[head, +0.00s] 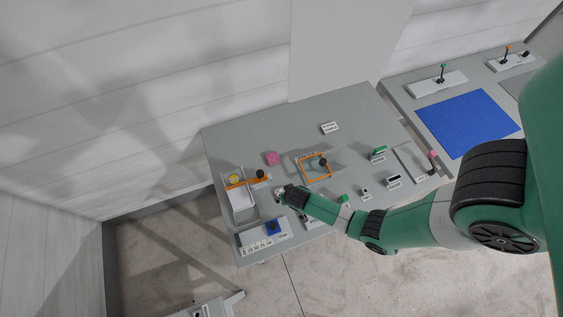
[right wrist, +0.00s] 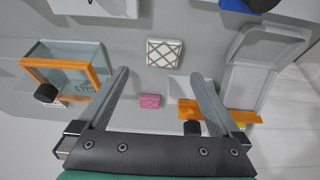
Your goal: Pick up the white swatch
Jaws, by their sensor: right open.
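The white swatch (right wrist: 164,52), a small square block with a grey lattice pattern, lies on the grey table in the right wrist view. It is just past the fingertips of my right gripper (right wrist: 160,75), roughly centred between their lines and not gripped. In the head view my right gripper (head: 281,191) reaches in from the right, low over the table's front middle, and largely hides the swatch there. My left gripper is not in view.
A pink swatch (head: 272,158) lies behind the gripper. An orange frame (head: 303,170) with a black knob stands to its right. A clear-sided tray (head: 240,206) with an orange bar stands to its left. A blue block (head: 272,227) is near the front edge. The table's back left is clear.

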